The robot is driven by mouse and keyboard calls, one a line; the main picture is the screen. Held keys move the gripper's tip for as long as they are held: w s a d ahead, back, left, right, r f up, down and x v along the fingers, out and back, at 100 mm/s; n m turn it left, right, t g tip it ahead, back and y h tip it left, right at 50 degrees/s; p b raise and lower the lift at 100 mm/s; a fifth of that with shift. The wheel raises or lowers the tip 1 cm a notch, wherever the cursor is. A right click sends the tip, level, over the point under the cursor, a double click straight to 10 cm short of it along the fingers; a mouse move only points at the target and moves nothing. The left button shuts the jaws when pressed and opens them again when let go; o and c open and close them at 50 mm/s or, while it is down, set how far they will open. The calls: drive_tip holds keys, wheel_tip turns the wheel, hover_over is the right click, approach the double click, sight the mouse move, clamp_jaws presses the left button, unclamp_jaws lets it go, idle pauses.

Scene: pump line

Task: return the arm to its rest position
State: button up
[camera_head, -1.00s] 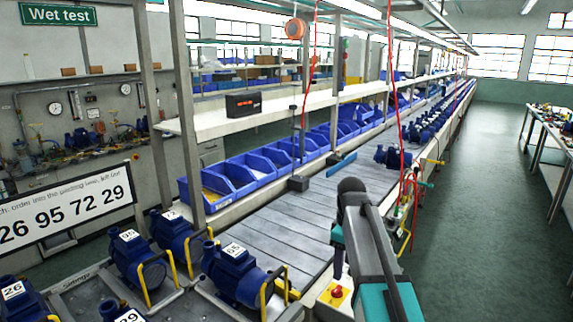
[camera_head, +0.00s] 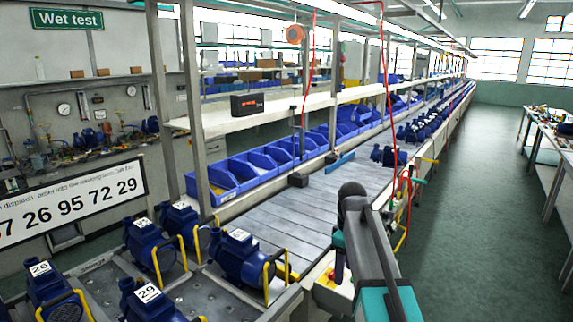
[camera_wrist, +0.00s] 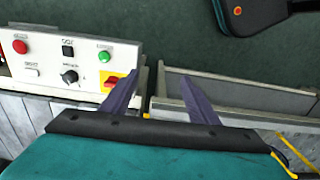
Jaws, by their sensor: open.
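My gripper (camera_wrist: 158,95) shows in the wrist view with its two dark fingers spread apart and nothing between them. It is above the edge of the line, beside a white control panel (camera_wrist: 50,60) with red and green buttons and a black knob. In the head view my arm rises at the lower right, in front of the conveyor's near end. The gripper there is mostly hidden behind my own arm, with a finger (camera_head: 339,264) hanging down above the control box.
Blue numbered pumps (camera_head: 236,258) stand on a metal surface at lower left. The slatted conveyor (camera_head: 285,215) is bare at its near end. Blue bins (camera_head: 217,182) line its far side. A red cord (camera_head: 388,95) hangs near my arm. The green floor (camera_head: 455,215) at right is clear.

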drive_tip(key=s+f+g, duration=0.2)
drive_tip(key=s+f, duration=0.3)
drive_tip(key=f, duration=0.5)
drive_tip(key=s+f+g, duration=0.1)
drive_tip(key=s+f, duration=0.4)
drive_tip(key=f, duration=0.5)
drive_tip(key=s+f+g, duration=0.2)
drive_tip(key=s+f, duration=0.2)
drive_tip(key=f, duration=0.5)
drive_tip(key=s+f+m, duration=0.5)
drive_tip(key=s+f, duration=0.5)
drive_tip(key=s, duration=0.4)
drive_tip(key=s+f+m, duration=0.6)
drive_tip(key=s+f, duration=0.5)
drive_tip(key=s, duration=0.3)
drive_tip(key=shift+a+g, duration=0.2)
drive_tip(key=shift+g, duration=0.2)
